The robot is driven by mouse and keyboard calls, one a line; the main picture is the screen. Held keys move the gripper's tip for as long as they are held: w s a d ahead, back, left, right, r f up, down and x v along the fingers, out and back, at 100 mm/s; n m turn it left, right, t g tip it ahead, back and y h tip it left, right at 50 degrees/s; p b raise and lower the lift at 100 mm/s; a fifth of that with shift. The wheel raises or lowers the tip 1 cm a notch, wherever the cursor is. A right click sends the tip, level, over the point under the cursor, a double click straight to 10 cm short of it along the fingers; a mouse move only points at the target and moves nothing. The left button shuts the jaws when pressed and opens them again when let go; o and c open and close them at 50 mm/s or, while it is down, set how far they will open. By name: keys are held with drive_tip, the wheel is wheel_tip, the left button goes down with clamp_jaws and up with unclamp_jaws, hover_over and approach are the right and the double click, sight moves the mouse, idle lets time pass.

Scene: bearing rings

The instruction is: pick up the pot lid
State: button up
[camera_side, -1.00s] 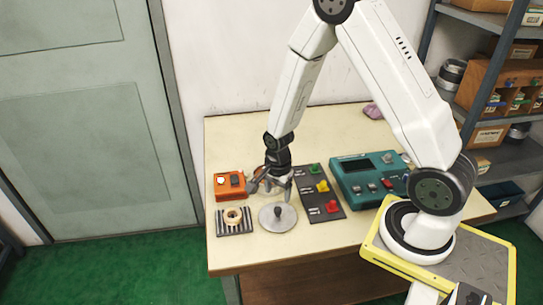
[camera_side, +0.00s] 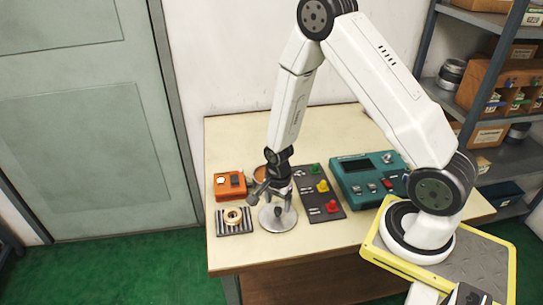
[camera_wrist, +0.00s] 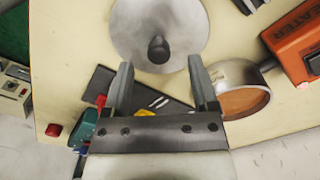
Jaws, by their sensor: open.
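The pot lid is a round grey metal disc with a dark knob. It lies flat on the table in the side view (camera_side: 268,224) and fills the top middle of the wrist view (camera_wrist: 185,28). My gripper (camera_side: 270,202) is just above the lid, pointing down. In the wrist view my gripper (camera_wrist: 161,68) has its fingers apart with nothing between them. The knob (camera_wrist: 158,49) is just beyond the fingertips, roughly centred between their lines. In the side view the fingers partly cover the lid; whether they touch it cannot be told.
A round pot with an orange-brown inside (camera_wrist: 242,102) stands close to one finger. An orange heater box (camera_side: 230,185), a striped rack with a ring (camera_side: 235,221), a dark panel of coloured knobs (camera_side: 320,192) and a teal instrument (camera_side: 368,180) surround the lid.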

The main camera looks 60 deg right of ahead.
sight(278, 209)
drive_tip(key=shift+f, duration=1.8)
drive_tip(key=shift+c, duration=0.2)
clamp_jaws()
